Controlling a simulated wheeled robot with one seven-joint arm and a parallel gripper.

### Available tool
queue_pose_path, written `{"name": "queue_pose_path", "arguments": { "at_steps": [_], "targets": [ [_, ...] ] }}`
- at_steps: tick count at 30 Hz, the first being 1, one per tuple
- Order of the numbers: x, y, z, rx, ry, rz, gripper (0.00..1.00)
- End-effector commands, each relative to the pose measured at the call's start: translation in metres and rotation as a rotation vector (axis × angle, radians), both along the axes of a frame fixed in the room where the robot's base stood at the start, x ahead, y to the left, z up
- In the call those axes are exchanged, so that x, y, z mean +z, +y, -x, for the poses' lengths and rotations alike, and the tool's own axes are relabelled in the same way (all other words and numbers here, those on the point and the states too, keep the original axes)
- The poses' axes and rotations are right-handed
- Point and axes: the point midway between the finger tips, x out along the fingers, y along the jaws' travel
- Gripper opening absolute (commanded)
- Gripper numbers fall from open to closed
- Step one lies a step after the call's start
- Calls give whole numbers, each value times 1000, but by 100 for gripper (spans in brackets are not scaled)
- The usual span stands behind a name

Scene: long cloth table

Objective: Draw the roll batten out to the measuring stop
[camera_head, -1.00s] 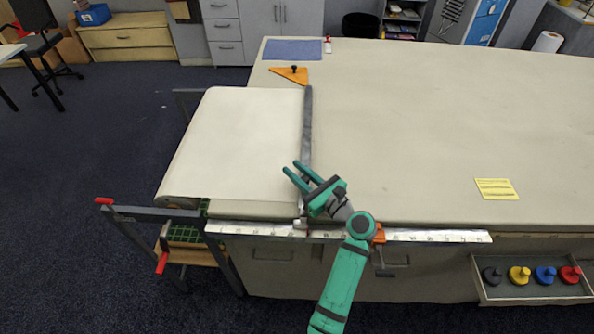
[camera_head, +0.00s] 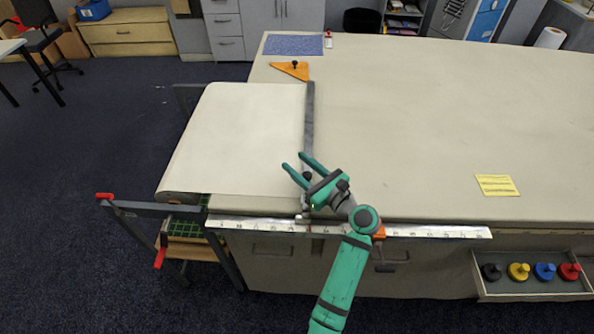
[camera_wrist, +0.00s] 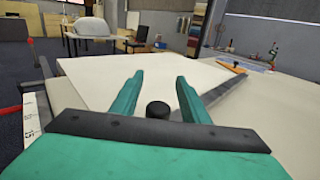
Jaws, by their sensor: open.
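The roll batten (camera_head: 309,125) is a long grey bar along the right edge of the pale sheet (camera_head: 245,140), which spreads from the roll at the left. A black knob (camera_wrist: 158,109) on the batten shows between my fingers in the wrist view. My green gripper (camera_head: 293,160) is open over the batten's near part, with fingers pointing to the far left. It also shows in the wrist view (camera_wrist: 159,76). I cannot tell whether the fingers touch the knob. The orange measuring stop (camera_head: 379,233) sits on the steel rule (camera_head: 440,232), right of the batten.
An orange set square (camera_head: 290,70) lies near the batten's far end. A blue mat (camera_head: 293,45) lies behind. Coloured knobbed weights sit in a tray (camera_head: 530,298) at the front right.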

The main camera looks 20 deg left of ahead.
Motion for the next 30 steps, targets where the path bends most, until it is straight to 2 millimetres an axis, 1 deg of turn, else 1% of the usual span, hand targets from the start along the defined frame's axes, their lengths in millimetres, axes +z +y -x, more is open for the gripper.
{"name": "queue_pose_path", "arguments": {
  "at_steps": [4, 8, 15, 17, 24, 27, 30],
  "targets": [
    [26, 0, 0, -1, -5, 1, 41],
    [45, -6, 20, -1, -4, 1, 41],
    [85, -15, 51, -2, -4, 1, 41],
    [88, -19, 63, -2, -1, 2, 41],
    [108, -31, 105, -2, -2, 1, 41],
    [113, -35, 118, 0, 0, 1, 41],
    [118, -38, 127, -1, -2, 1, 41]
  ]
}}
